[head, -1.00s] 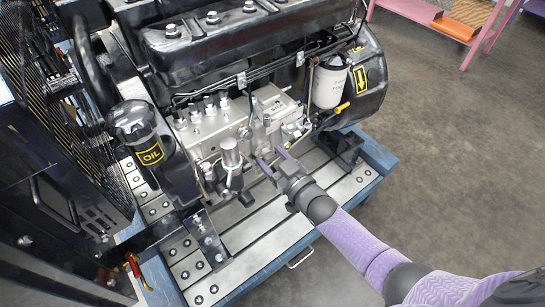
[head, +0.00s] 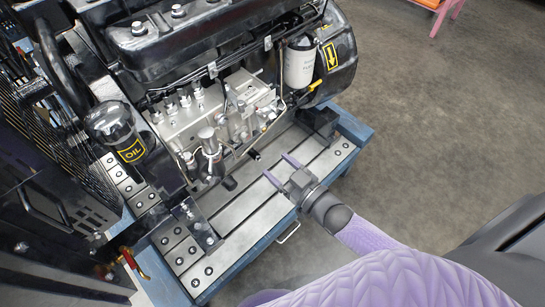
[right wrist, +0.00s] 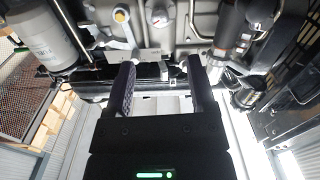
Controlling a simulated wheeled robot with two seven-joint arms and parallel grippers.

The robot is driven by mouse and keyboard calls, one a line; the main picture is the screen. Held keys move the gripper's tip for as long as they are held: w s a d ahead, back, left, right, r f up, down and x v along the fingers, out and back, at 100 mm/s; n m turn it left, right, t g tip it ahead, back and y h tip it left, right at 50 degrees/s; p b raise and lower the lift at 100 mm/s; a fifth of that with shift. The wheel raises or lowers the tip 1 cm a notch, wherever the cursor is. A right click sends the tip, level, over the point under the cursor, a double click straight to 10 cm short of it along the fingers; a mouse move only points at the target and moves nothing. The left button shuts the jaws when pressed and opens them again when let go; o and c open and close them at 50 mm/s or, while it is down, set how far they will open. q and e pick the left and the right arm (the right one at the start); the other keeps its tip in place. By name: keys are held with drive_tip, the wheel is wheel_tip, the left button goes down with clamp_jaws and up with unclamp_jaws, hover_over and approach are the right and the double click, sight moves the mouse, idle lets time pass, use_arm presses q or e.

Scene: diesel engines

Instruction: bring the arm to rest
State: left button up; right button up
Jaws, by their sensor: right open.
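My right gripper (head: 279,169) is open and empty in the head view. It is over the slotted metal bed in front of the engine, apart from the engine's side. In the right wrist view its two fingers (right wrist: 158,88) stand apart with nothing between them, pointing toward the engine underside. My right arm (head: 370,235), with a purple sleeve, comes in from the lower right. My left gripper is not in view.
The diesel engine (head: 215,60) has a black oil filter (head: 115,128) and a white fuel filter (head: 299,62). It stands on a blue-edged bed (head: 243,210). A black radiator guard (head: 50,150) is at left. The grey floor (head: 430,110) is open at right.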

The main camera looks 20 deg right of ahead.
drive_tip(key=s+d+f+m+g+h, duration=0.1)
drive_tip(key=s+f+g+h, duration=0.1)
drive_tip(key=s+f+g, duration=0.35)
drive_tip(key=s+d+f+m+g+h, duration=0.1)
drive_tip(key=s+f+g+h, duration=0.1)
drive_tip(key=s+f, duration=0.65)
drive_tip(key=s+f+g+h, duration=0.1)
drive_tip(key=s+f+g, duration=0.3)
drive_tip(key=s, duration=0.6)
drive_tip(key=s+f+g+h, duration=0.1)
drive_tip(key=s+f+g, duration=0.4)
drive_tip(key=s, duration=0.5)
wheel_tip(320, 180, down, 2)
drive_tip(key=shift+s+f, duration=0.2)
drive_tip(key=shift+s, duration=0.2)
